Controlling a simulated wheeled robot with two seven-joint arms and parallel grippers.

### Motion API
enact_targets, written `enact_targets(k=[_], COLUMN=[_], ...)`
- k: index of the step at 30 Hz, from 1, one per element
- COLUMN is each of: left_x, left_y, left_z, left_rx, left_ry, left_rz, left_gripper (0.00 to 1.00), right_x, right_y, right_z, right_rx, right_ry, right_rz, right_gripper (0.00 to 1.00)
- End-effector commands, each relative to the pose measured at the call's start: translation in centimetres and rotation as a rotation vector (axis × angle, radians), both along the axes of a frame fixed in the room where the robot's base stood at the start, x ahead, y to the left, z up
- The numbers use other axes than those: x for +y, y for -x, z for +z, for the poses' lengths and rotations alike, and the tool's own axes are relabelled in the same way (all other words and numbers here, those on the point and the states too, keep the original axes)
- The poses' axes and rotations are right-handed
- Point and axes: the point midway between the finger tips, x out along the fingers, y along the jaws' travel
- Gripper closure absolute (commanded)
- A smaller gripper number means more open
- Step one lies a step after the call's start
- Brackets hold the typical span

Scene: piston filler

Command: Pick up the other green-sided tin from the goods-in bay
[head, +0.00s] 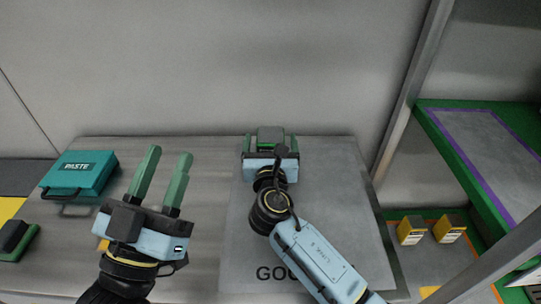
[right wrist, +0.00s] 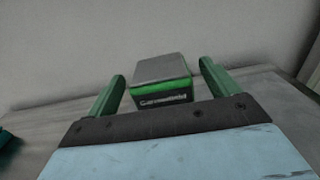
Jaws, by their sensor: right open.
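A green-sided tin with a grey top (right wrist: 162,69) stands in the right wrist view, between the two green fingers of my right gripper (right wrist: 163,88). The fingers are open, with a gap on each side of the tin. In the head view my right gripper (head: 270,143) reaches to the back of the grey goods-in mat (head: 240,240), and the green tin (head: 270,136) shows between its fingers. My arm hides part of the mat's lettering. My left gripper (head: 160,180) is open and empty over the table, left of the mat.
A teal paste case (head: 82,172) with a dark handle lies at the left of the table. A shelf rack stands at the right, with a green-edged, purple-lined shelf (head: 485,150) and two yellow-and-dark boxes (head: 411,230) lower down. A wall rises behind the table.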

Motion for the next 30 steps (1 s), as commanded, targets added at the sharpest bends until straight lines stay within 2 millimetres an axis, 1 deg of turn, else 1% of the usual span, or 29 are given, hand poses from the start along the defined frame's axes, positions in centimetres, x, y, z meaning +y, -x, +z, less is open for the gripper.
enact_targets(k=[3, 6, 15, 16, 30], left_x=[0.1, 0.2, 0.3, 0.3, 0.3], left_y=[0.5, 0.8, 1.0, 1.0, 1.0], left_z=[0.4, 0.9, 1.2, 1.2, 1.2], left_rx=[-0.084, -0.128, -0.150, -0.149, -0.149], left_ry=[0.025, 0.038, 0.045, 0.045, 0.044], left_rz=[0.000, 0.001, 0.001, 0.001, 0.002], left_gripper=[0.64, 0.64, 0.64, 0.64, 0.64], right_x=[0.0, 0.0, 0.0, 0.0, 0.0], right_y=[-1.3, -2.0, -2.2, -2.2, -2.2], right_z=[-0.2, -0.1, 0.0, 0.0, 0.0], right_rx=[-0.001, -0.001, 0.000, 0.000, 0.001], right_ry=[-0.001, 0.001, 0.000, 0.000, 0.000], right_rz=[0.000, 0.000, 0.001, 0.001, 0.001], right_gripper=[0.13, 0.13, 0.13, 0.14, 0.76])
